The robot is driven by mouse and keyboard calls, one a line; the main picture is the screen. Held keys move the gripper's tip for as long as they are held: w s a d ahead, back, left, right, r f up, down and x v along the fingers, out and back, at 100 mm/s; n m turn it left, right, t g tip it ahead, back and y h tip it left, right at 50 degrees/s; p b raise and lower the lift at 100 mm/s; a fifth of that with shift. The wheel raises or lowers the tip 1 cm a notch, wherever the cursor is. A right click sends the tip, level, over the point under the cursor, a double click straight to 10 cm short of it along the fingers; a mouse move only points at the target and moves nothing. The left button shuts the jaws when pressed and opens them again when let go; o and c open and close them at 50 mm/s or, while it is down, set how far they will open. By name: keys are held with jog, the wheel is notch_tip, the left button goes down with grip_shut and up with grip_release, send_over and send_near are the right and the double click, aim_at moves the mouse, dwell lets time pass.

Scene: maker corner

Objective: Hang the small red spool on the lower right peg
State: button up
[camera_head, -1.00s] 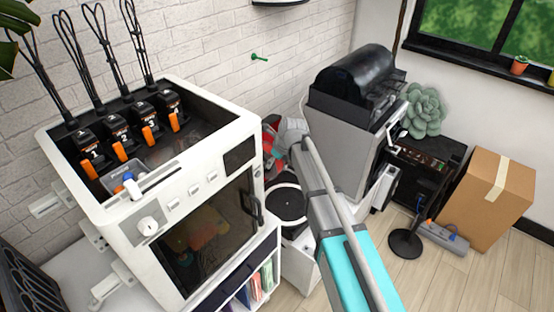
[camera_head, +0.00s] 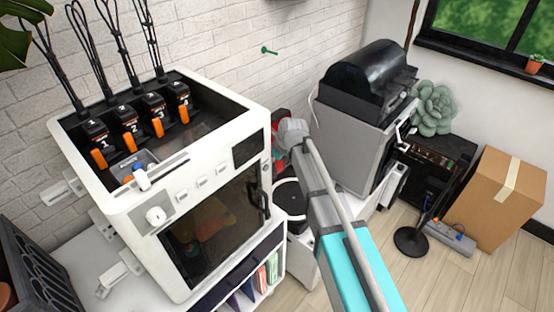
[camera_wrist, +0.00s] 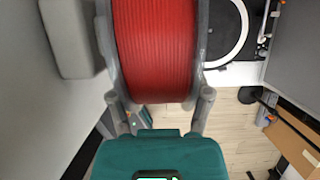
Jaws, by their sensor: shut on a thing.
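The red spool (camera_wrist: 155,50) fills the upper middle of the wrist view, with grey at its two sides. My gripper (camera_head: 290,132) is shut on it, with one finger at each side. In the head view a little red (camera_head: 280,120) shows beside my gripper, mostly hidden by it. A green peg (camera_head: 269,50) sticks out of the white brick wall, above and left of my gripper in the picture and apart from it. I cannot tell which peg is the lower right one.
A large white printer (camera_head: 155,215) with an open top stands left of my gripper. White brackets (camera_head: 62,192) stick out from its left side. A black-and-grey machine (camera_head: 345,140) stands right of my arm. A cardboard box (camera_head: 495,205) stands on the floor at right.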

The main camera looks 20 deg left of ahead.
jog(key=shift+s, duration=0.2)
jog(key=shift+w+f, duration=0.1)
jog(key=shift+f, duration=0.15)
dwell(0.4)
jog(key=o, duration=1.4)
jog(key=shift+c, duration=0.2)
jog(key=s+d+n+h, duration=0.1)
jog(key=s+d+n, duration=0.3)
jog(key=d, duration=1)
jog(key=s+d+f+n+g+h, duration=0.1)
jog(key=s+d+n, duration=0.3)
jog(key=d+n, duration=0.7)
jog(key=s+d+n+h, duration=0.2)
jog(key=s+d+n, duration=0.3)
jog(key=d, duration=1.3)
jog(key=shift+d+f+n+g, duration=0.2)
jog(key=shift+n+g, duration=0.2)
jog(key=shift+n, duration=0.8)
